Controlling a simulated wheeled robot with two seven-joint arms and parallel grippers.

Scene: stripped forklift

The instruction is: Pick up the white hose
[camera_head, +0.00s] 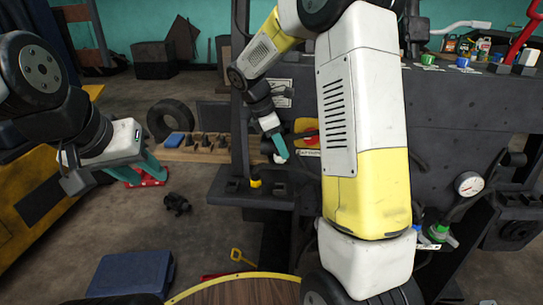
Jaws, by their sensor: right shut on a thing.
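My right gripper (279,147) has teal fingers and hangs in front of the forklift's dark frame, left of its middle. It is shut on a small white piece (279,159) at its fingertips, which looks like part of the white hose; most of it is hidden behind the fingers. My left gripper (138,172) is at the left, above the floor.
The stripped forklift (455,110) fills the right side. A pressure gauge (468,184) and a green-collared fitting (438,234) sit at its right. A white curved bar (462,27) and bottles (468,46) are at the top right. A tire (170,120) and a blue box (132,272) are at the left.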

